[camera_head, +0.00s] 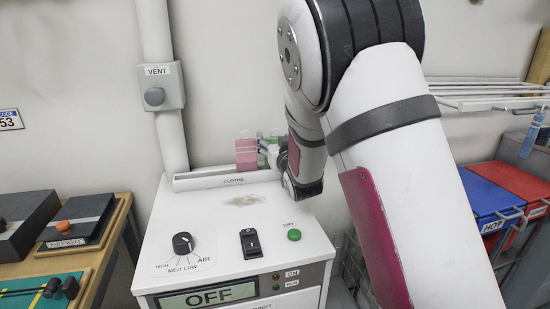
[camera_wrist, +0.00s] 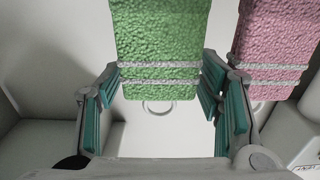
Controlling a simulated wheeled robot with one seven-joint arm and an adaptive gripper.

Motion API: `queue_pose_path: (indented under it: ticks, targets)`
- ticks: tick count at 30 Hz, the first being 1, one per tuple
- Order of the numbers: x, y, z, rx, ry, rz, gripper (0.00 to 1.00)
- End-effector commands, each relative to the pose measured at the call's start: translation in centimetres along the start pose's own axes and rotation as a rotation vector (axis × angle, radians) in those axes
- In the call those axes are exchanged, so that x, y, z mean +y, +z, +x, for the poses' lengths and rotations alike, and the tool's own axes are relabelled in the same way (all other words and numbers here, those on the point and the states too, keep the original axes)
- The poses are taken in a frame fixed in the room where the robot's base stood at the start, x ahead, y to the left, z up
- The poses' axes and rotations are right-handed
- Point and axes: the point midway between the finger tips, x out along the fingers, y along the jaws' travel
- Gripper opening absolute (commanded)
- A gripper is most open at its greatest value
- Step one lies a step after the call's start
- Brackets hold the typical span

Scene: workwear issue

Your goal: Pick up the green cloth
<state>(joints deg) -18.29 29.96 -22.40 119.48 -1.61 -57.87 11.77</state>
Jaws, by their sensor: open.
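The green cloth (camera_wrist: 158,45) hangs in the upper middle of the wrist view, with two pale stripes near its lower edge. My gripper (camera_wrist: 160,98) is open, with one teal-padded finger on each side of the cloth's lower end. The cloth hangs between the fingers, and I see no finger pressing on it. In the head view only a small green part of it (camera_head: 271,142) shows beside my arm, at the back of the white cabinet; my arm hides most of that spot.
A pink cloth (camera_wrist: 275,50) hangs close to the right of the green one; it shows left of it in the head view (camera_head: 246,154). The white cabinet (camera_head: 215,225) below carries a dial, switch and green button. Blue (camera_head: 489,190) and red (camera_head: 512,180) bins stand at right.

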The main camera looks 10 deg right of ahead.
Motion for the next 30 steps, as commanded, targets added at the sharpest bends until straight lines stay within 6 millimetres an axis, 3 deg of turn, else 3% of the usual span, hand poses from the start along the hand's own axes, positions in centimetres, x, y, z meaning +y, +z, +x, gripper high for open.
queue_pose_path:
  ticks: [5, 10, 22, 30]
  targets:
    - [0.0, 0.0, 0.0, 0.000, 0.000, 0.000, 0.60]
    - [0.0, 0.0, 0.0, 0.000, 0.000, 0.000, 0.26]
    - [0.0, -0.3, 0.0, 0.001, 0.000, 0.001, 0.26]
    - [0.1, -3.0, 0.0, 0.003, 0.001, 0.003, 0.26]
